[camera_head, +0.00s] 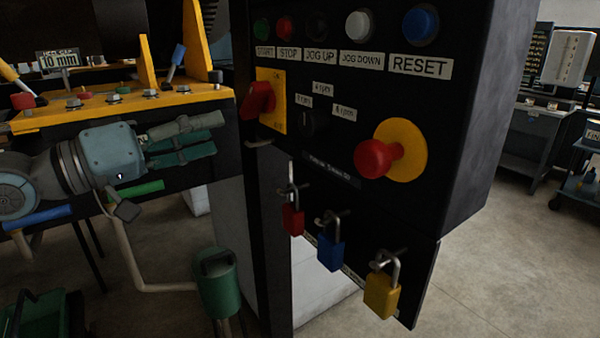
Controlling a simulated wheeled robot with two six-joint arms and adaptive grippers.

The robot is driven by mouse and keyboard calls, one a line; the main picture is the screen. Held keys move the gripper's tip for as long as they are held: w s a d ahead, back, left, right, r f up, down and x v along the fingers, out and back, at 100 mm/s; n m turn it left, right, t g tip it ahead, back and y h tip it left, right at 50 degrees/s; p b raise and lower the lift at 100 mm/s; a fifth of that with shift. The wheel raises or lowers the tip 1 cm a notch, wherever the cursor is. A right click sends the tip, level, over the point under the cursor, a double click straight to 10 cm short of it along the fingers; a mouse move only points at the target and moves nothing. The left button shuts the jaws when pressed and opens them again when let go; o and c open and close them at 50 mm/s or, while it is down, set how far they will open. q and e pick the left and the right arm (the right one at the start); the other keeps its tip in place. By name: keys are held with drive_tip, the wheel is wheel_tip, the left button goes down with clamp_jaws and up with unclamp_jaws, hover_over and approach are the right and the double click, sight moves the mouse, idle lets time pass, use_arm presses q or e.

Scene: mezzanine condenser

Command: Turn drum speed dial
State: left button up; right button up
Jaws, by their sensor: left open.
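The black control panel (400,110) fills the middle of the view. A small dark dial (308,123) sits on it, among three white rpm labels (323,87); its pointer is too dark to read. I take it to be the drum speed dial. A dark label strip (332,170) below is too blurred to read. My left gripper (214,136) is at the left, pointing right towards the panel. Its two fingers are apart, with nothing seen between them. It is clear of the dial, to the left of it. My right gripper is out of view.
A red switch (259,99) on a yellow plate and a red mushroom button (376,158) flank the dial. Push buttons (358,25) run above. Red, blue and yellow padlocks (381,294) hang below. A yellow bench (120,108) stands behind my left gripper.

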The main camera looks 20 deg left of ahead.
use_arm(q)
drive_tip(key=s+d+g+p, duration=0.1)
drive_tip(key=s+d, duration=0.2)
drive_tip(key=p, duration=1.1)
approach(304, 124)
drive_tip(key=shift+m+h, duration=0.3)
drive_tip(key=x, duration=0.8)
drive_tip(key=shift+w+a+f, duration=0.1)
drive_tip(key=shift+w+d, duration=0.25)
drive_tip(key=shift+d, duration=0.1)
drive_tip(key=shift+a, duration=0.15)
drive_tip(key=shift+c, duration=1)
drive_tip(key=c, duration=1)
